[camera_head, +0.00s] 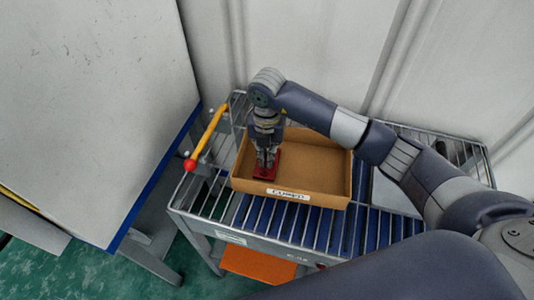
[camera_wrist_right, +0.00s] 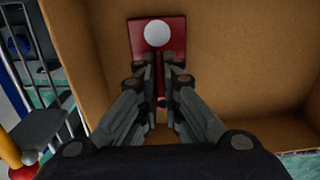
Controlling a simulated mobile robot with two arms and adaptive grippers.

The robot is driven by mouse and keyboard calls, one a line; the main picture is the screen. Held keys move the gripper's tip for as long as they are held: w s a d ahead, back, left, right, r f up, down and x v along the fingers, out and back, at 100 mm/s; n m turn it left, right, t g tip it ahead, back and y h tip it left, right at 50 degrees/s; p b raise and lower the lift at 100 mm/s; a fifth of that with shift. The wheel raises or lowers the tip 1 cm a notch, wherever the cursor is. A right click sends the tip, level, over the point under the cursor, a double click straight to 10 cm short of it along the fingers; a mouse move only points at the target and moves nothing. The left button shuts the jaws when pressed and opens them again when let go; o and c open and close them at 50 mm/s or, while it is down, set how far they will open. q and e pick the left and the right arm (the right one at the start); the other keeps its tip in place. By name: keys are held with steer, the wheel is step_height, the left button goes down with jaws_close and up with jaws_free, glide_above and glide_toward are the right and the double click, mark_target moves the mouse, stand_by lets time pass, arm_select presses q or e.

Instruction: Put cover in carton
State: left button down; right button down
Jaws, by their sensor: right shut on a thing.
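The cover is a dark red plate with a pale round spot, seen in the wrist view (camera_wrist_right: 173,35) and in the head view (camera_head: 265,171). My right gripper (camera_head: 266,157) points down into the left part of the open carton (camera_head: 318,165). Its fingers, also in the wrist view (camera_wrist_right: 163,75), are shut on the cover. The carton is brown cardboard with a white label on its front wall. The cover is inside the carton's outline near the left wall. I cannot tell whether it touches the carton floor. My left gripper is not in view.
The carton stands on a roller conveyor (camera_head: 290,225) with metal rails. A yellow handle with a red knob (camera_head: 190,165) rises at its left end. A large pale panel with a blue edge (camera_head: 110,90) is at the left. The carton's right part is empty.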

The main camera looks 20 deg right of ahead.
steer(key=shift+f, duration=0.15)
steer(key=c, duration=1.9)
jaws_free()
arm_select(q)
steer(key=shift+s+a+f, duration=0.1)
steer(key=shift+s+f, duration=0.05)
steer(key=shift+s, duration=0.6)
arm_select(e)
steer(key=shift+o, duration=0.6)
